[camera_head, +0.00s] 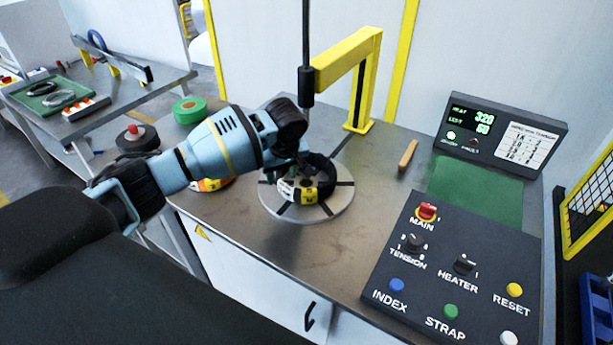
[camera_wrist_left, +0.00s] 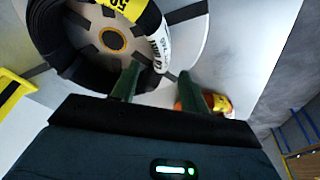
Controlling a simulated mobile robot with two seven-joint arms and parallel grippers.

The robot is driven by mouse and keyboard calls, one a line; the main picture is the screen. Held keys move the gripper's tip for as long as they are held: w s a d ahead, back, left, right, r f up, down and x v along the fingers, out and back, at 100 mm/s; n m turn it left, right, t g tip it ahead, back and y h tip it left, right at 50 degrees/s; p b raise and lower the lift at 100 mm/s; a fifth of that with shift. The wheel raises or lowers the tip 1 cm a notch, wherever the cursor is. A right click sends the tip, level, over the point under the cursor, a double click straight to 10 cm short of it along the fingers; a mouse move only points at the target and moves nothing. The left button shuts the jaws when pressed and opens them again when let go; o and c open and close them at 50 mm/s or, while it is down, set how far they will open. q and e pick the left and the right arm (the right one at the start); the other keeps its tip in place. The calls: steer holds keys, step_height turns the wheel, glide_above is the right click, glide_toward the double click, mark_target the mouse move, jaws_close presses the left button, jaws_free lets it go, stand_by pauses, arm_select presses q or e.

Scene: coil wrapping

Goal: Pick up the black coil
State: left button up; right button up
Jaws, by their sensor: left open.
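The black coil (camera_head: 325,182) lies flat on the round grey turntable (camera_head: 335,208). It carries yellow and white labels. In the left wrist view the coil (camera_wrist_left: 62,68) fills the upper left, around the turntable's hub. My left gripper (camera_head: 298,168) is over the left part of the coil, partly hidden by its own wrist. In the left wrist view my left gripper (camera_wrist_left: 157,78) is open, its two green fingers apart, close to the coil's white-labelled edge. I cannot tell whether they touch it. My right gripper is in neither view.
A yellow post with an arm (camera_head: 362,75) and a dark vertical rod (camera_head: 306,60) stand behind the turntable. An orange-labelled roll (camera_head: 212,184) and a green roll (camera_head: 189,110) lie to the left. The control panel (camera_head: 455,270) is at the right. Bench in front is clear.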

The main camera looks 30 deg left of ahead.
mark_target(282, 178)
arm_select(q)
steer(key=x, duration=0.4)
steer(key=shift+f, duration=0.15)
steer(key=shift+c, duration=0.2)
jaws_close()
stand_by(1.0)
steer(key=shift+w+r, duration=0.1)
steer(key=shift+r, duration=0.15)
